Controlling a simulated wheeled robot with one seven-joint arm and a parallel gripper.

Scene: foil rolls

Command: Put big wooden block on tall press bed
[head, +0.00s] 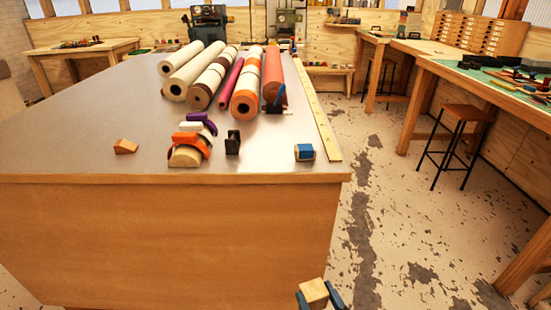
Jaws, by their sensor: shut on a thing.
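A light wooden block (314,291) is held between the blue fingers of my gripper (319,295) at the bottom of the head view. My gripper is shut on it, in front of the big table and above the floor. Two machines stand at the far back: a dark one (208,22) and a paler one (286,20) to its right. They are small in view, and I cannot tell for certain which is the tall press. Their beds are not clear to see.
A big table (80,130) fills the left and middle. It bears several rolls (215,72), coloured blocks (192,138), a tape dispenser (233,142) and a blue box (304,152). Clear floor (385,225) runs back on its right. A stool (462,120) stands by the right-hand bench.

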